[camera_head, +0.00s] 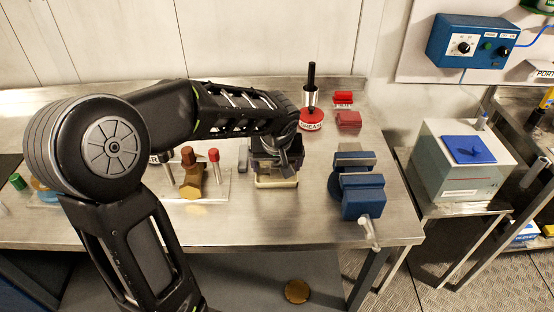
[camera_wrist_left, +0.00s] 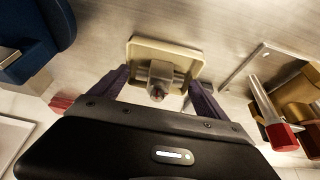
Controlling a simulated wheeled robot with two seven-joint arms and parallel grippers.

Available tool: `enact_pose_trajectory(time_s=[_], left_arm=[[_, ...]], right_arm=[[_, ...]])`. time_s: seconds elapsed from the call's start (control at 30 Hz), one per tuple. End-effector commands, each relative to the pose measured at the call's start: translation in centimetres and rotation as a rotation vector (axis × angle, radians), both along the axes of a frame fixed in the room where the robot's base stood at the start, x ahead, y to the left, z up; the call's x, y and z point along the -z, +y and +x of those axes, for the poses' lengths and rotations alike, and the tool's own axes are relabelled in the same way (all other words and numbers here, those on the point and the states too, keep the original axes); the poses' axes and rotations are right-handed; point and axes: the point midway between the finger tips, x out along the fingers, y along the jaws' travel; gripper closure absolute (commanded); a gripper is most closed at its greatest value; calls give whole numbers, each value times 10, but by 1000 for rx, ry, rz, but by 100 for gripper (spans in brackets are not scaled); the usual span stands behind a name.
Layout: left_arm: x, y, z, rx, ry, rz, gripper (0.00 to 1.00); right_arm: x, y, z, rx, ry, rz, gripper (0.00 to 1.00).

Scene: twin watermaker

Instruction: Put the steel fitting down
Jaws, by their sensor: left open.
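The steel fitting (camera_wrist_left: 160,76) shows in the left wrist view as a small grey metal piece on a shallow beige tray (camera_wrist_left: 182,47). My left gripper (camera_wrist_left: 157,82) is open, with one dark finger on each side of the fitting. Whether a finger still touches it is hard to tell. In the head view my left gripper (camera_head: 275,160) points down over the beige tray (camera_head: 277,183) and hides the fitting. My right gripper is not in view.
A blue vise (camera_head: 361,190) stands right of the tray. A clear stand with a brass fitting (camera_head: 191,180) and a red-capped post (camera_head: 213,168) is on the left. A red grease tin (camera_head: 311,121) and red blocks (camera_head: 348,119) are behind. The front bench strip is clear.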

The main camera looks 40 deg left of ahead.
Motion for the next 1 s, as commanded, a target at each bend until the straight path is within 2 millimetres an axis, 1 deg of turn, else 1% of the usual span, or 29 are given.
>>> enact_pose_trajectory(time_s=[0.03, 0.3, 0.4, 0.5, 0.67, 1.0], left_arm=[[5, -4, -11, -11, 28, -11, 0], [-57, -20, -27, 0, 18, -6, 0], [-76, -24, -33, 1, 18, -6, 0], [-90, -28, -37, 3, 17, -6, 0], [-101, -31, -40, 5, 18, -4, 0], [-102, -31, -41, 5, 17, -4, 0]], right_arm=[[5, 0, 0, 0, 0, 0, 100], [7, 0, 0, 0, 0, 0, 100], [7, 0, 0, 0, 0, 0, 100], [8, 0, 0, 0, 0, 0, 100], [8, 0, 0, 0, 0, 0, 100], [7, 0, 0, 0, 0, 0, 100]])
